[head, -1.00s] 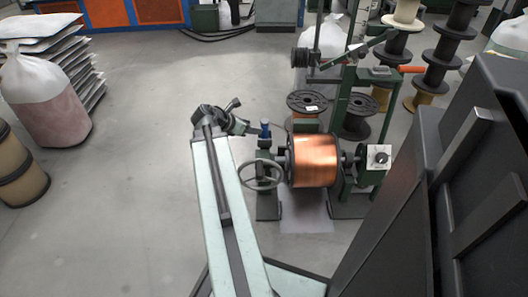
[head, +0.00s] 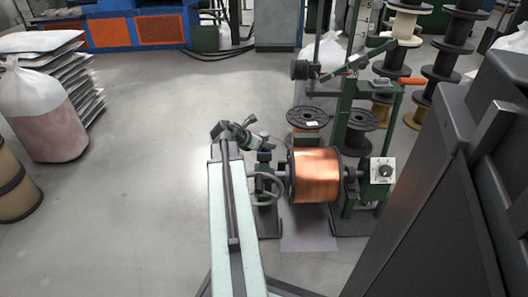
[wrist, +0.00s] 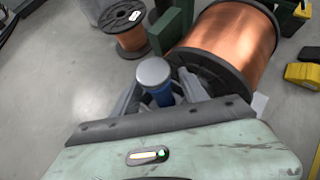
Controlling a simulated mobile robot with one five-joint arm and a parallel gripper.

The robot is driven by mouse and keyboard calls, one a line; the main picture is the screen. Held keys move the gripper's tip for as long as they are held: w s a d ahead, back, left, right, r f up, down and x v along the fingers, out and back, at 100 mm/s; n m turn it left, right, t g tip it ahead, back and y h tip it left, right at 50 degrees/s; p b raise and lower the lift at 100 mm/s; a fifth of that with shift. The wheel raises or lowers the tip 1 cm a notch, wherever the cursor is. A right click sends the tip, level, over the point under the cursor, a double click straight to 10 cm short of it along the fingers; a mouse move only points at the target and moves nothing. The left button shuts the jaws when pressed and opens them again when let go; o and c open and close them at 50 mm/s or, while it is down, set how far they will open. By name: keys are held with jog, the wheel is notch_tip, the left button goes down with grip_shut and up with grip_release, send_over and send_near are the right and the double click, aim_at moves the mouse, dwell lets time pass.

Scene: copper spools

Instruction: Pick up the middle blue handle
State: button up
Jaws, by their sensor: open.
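The blue handle (wrist: 161,96) stands upright with a round silver cap (wrist: 153,71) in the wrist view. My gripper (wrist: 156,82) is open, with one finger on each side of the handle. I cannot tell whether either finger touches it. In the head view my gripper (head: 258,144) is at the left end of the winding stand and hides the handle. The large copper spool (head: 315,176) is just right of my gripper; it also shows in the wrist view (wrist: 228,42).
A control box (head: 382,170) is at the stand's right. A smaller dark-flanged spool (head: 307,118) stands behind. The floor to the left is clear up to a white bag (head: 45,115) and barrel (head: 15,185).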

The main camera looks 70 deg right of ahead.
jog(key=shift+r, duration=0.1)
grip_shut()
